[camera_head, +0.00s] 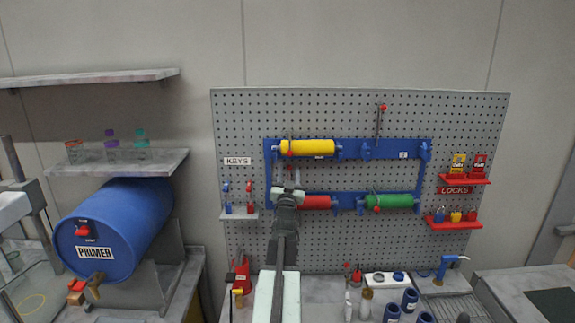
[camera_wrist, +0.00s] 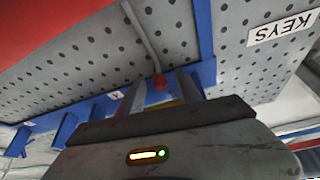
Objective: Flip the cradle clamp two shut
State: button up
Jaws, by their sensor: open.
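The red roller (camera_head: 316,202) sits in the lower-left cradle of the blue frame (camera_head: 268,165), partly hidden by my arm. A thin clamp lever with a red knob (camera_head: 290,154) stands up above it, its knob in front of the yellow roller (camera_head: 312,147). My gripper (camera_head: 288,188) is open and empty, at the red roller's left end, below the knob. In the wrist view, the red knob (camera_wrist: 160,82) shows between the open fingers (camera_wrist: 157,92); I cannot tell whether they touch. I cannot read which clamp is numbered two.
The upper-right cradle (camera_head: 395,150) is empty, its red-knobbed lever (camera_head: 381,120) upright. The green roller (camera_head: 398,201) has a lowered knob (camera_head: 376,209). The keys shelf (camera_head: 238,214) is left of my gripper; red lock shelves (camera_head: 453,223) are right. Bottles and jars crowd the bench below.

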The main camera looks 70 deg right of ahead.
jog(key=shift+x, duration=1.1)
jog(key=shift+a, duration=0.1)
grip_shut()
dwell(0.4)
